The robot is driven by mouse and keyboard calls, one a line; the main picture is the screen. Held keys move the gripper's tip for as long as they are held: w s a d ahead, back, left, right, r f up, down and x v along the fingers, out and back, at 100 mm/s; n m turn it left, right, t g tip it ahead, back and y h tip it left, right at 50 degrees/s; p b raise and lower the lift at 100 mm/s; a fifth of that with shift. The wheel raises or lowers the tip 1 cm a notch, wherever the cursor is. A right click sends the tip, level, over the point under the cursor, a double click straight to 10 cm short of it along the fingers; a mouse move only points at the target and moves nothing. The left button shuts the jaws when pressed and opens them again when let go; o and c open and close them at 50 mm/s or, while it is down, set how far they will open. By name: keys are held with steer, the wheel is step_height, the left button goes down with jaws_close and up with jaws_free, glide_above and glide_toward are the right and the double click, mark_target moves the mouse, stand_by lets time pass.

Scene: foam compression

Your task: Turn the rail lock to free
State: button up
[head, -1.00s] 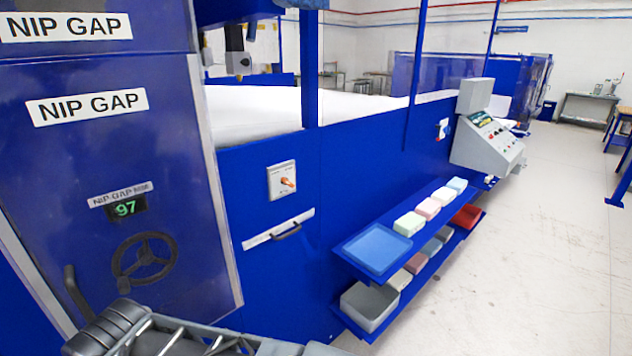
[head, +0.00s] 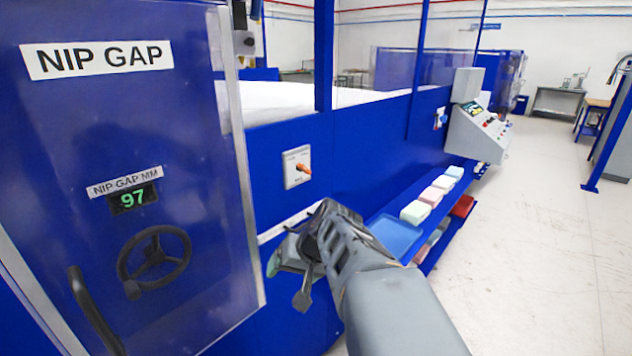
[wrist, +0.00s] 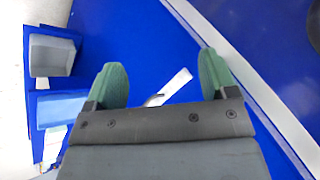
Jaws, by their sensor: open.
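A pale switch plate (head: 292,168) with an orange-red knob (head: 302,167) sits on the blue machine side. It looks like the rail lock, but its lettering is too small to read. The knob lies at a slant, pointing to the lower right. My gripper (head: 287,287) is below the plate, in front of the blue panel and apart from the knob. In the wrist view my gripper (wrist: 163,78) shows two green fingers wide apart with nothing between them. The knob cannot be made out in the wrist view.
A white strip with a handle (wrist: 170,88) lies beyond my fingers on the panel. A handwheel (head: 153,258) and a black bar handle (head: 95,312) stand out at left. Shelves with a blue tray (head: 397,236) and foam blocks jut out at right. The floor (head: 540,260) is clear.

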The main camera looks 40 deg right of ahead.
steer(key=w+d+r+m+t+y+b, duration=0.1)
steer(key=w+d+r+t, duration=0.2)
steer(key=d, duration=0.2)
steer(key=w+d+r+t+y+b, duration=0.1)
steer(key=w+d+r+t, duration=0.15)
steer(key=d, duration=0.25)
steer(key=t+h+b, duration=0.1)
steer(key=t+b, duration=0.1)
steer(key=t, duration=0.4)
glide_toward(307, 168)
steer(key=shift+t+h, duration=0.25)
steer(key=shift+h, duration=0.05)
steer(key=shift+w+a+f+p, duration=0.1)
steer(key=shift+w+a+p, duration=0.2)
steer(key=shift+w+p, duration=1)
steer(key=shift+w+a+p, duration=0.35)
steer(key=shift+w, duration=1.8)
steer(key=shift+w+a+f+p, duration=0.1)
steer(key=shift+w+a+p, duration=0.2)
steer(key=shift+w+p, duration=1)
steer(key=shift+w+b, duration=0.45)
steer(key=shift+c, duration=0.4)
steer(key=c, duration=0.9)
steer(key=shift+o, duration=0.3)
